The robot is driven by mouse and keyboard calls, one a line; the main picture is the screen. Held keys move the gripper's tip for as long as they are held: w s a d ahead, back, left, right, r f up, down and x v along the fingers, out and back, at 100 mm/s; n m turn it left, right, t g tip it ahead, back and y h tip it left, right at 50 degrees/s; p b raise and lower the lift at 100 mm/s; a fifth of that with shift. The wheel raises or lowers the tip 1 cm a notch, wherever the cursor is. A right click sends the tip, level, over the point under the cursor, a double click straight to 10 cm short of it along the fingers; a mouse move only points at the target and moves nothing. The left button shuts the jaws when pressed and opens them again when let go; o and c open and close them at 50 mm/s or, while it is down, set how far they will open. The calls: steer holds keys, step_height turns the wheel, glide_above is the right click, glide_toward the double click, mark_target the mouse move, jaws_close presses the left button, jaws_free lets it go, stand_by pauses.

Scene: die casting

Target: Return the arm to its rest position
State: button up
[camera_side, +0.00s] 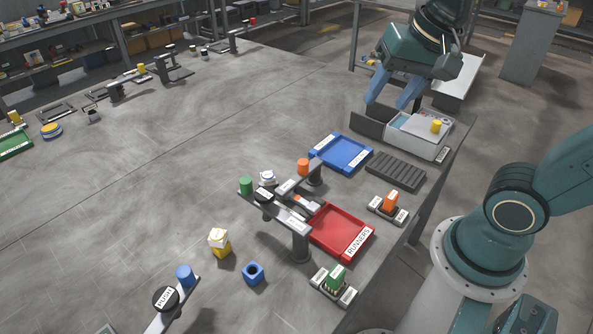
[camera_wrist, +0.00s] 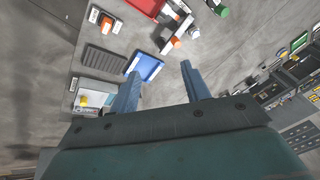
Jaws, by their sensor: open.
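My gripper (camera_side: 391,102) is in the upper right of the side view, with its two blue fingers spread apart and nothing between them. It hangs near the grey-white box (camera_side: 416,138) with the yellow button (camera_side: 436,126); the exact height above it is hard to tell. In the wrist view my gripper (camera_wrist: 160,70) also shows open and empty, with the blue tray (camera_wrist: 148,68) just past the left finger. My arm's base stands at the lower right of the side view.
A blue tray (camera_side: 341,153), a dark ribbed rack (camera_side: 396,170) and a red RUNNERS tray (camera_side: 340,232) lie along the table edge. A grey stand with a crossbar (camera_side: 300,247) rises beside the red tray. Orange (camera_side: 391,200) and green (camera_side: 337,277) pieces sit in small holders.

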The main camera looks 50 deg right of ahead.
steer(key=shift+s+f+n+t, duration=0.1)
steer(key=shift+s+n+t, duration=0.15)
steer(key=shift+s+n, duration=0.9)
steer(key=shift+s+f+n+t, duration=0.2)
steer(key=shift+s+n, duration=0.55)
steer(key=shift+n, duration=0.85)
steer(key=shift+s+f+n+t, duration=0.1)
steer(key=shift+s+n+t, duration=0.15)
steer(key=shift+s+n, duration=0.9)
steer(key=shift+w, duration=0.25)
